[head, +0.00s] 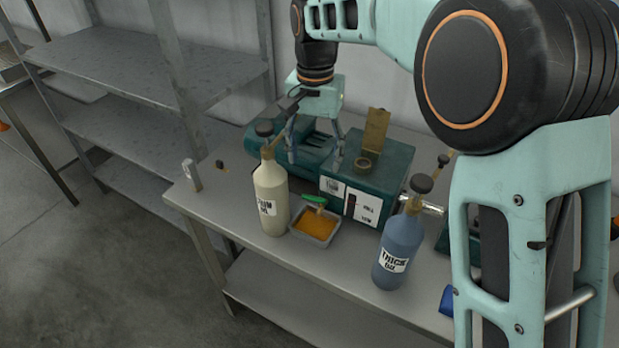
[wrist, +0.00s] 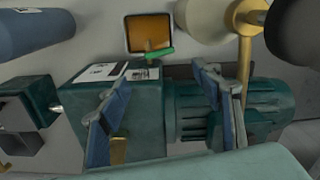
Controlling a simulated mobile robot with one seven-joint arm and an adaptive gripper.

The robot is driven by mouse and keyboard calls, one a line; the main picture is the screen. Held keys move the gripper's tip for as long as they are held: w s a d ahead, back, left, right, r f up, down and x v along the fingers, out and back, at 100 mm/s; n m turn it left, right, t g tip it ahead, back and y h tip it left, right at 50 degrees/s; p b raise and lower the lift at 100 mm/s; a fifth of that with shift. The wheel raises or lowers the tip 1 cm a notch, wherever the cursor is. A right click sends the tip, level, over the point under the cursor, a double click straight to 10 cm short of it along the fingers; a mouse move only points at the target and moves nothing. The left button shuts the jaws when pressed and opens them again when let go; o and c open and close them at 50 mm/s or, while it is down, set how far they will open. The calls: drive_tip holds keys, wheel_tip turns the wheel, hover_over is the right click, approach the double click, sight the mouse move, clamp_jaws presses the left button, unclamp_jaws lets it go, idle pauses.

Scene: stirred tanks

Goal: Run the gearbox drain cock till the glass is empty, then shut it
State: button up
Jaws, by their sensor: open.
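The dark green gearbox (head: 392,168) stands on the bench, with a narrow dark sight glass (head: 350,205) between labels on its front. I cannot read the level in the glass. The drain cock's green handle (head: 315,199) sticks out sideways from its brass body at the gearbox's lower front. It also shows in the wrist view (wrist: 160,53). A grey tray (head: 298,236) under the cock holds orange oil (head: 316,224). My gripper (head: 315,160) is open and empty, above and behind the cock, over the gearbox and motor. Its fingers also show in the wrist view (wrist: 160,80).
A cream oil bottle (head: 270,190) stands left of the tray, a blue "thick" bottle (head: 398,255) to its right. A brass flap (head: 377,130) stands upright behind a filler ring (head: 365,163) on the gearbox. The ribbed motor (head: 312,160) adjoins it. Shelving (head: 150,70) stands left.

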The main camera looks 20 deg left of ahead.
sight(314, 197)
wheel_tip(314, 197, down, 11)
drive_tip(key=shift+s+d+r, duration=0.1)
drive_tip(key=shift+r, duration=0.1)
drive_tip(key=shift+c, duration=0.4)
drive_tip(key=c, duration=1.1)
